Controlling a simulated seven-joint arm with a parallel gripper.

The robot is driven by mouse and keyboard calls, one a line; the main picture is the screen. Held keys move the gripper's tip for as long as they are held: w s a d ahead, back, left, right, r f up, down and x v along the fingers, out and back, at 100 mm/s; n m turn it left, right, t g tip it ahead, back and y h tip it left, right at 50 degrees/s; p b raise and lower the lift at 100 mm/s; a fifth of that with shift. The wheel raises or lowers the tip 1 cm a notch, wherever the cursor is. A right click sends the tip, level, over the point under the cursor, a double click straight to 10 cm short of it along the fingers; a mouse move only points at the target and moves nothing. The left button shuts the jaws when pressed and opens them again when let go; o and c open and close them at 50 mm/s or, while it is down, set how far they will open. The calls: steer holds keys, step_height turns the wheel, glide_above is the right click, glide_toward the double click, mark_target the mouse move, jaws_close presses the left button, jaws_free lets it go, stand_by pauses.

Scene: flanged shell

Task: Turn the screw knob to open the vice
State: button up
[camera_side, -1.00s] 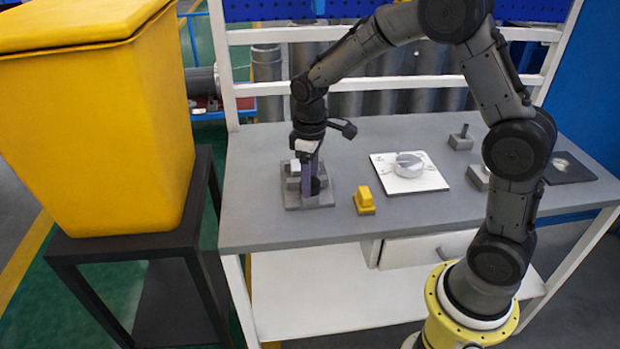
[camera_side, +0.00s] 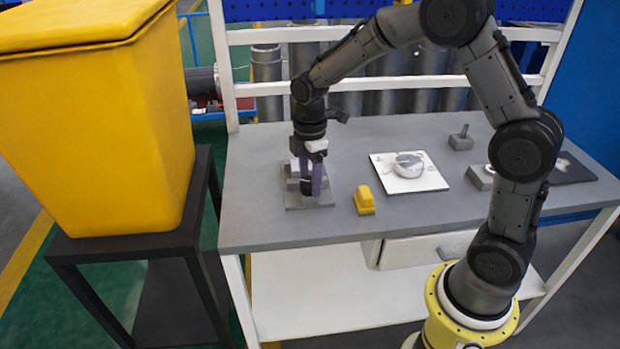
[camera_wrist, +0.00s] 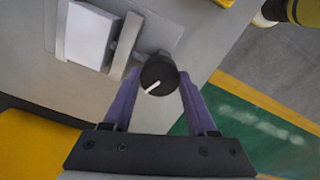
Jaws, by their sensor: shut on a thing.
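The vice (camera_side: 293,184) is a grey block on a flat base plate at the left of the bench. In the wrist view its upright grey jaw (camera_wrist: 126,46) stands beside a pale block (camera_wrist: 88,36). The round black screw knob (camera_wrist: 158,72) has a white line pointing to the lower left. My gripper (camera_wrist: 161,82) points down at the vice, its two purple fingers on opposite sides of the knob and shut on it. In the side view my gripper (camera_side: 313,184) partly hides the vice and the knob (camera_side: 307,187).
A yellow block (camera_side: 364,200) stands just right of the vice. A white plate (camera_side: 432,182) with a round silvery part lies further right. Small grey fixtures (camera_side: 460,142) stand beyond it. A large yellow bin (camera_side: 90,130) stands left of the bench (camera_side: 260,232).

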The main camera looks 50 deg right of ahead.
mark_target(310, 182)
steer(key=shift+r+n, duration=0.15)
steer(key=shift+n, duration=0.15)
steer(key=o, duration=1.4)
steer(key=shift+c, duration=0.2)
step_height(310, 182, up, 14)
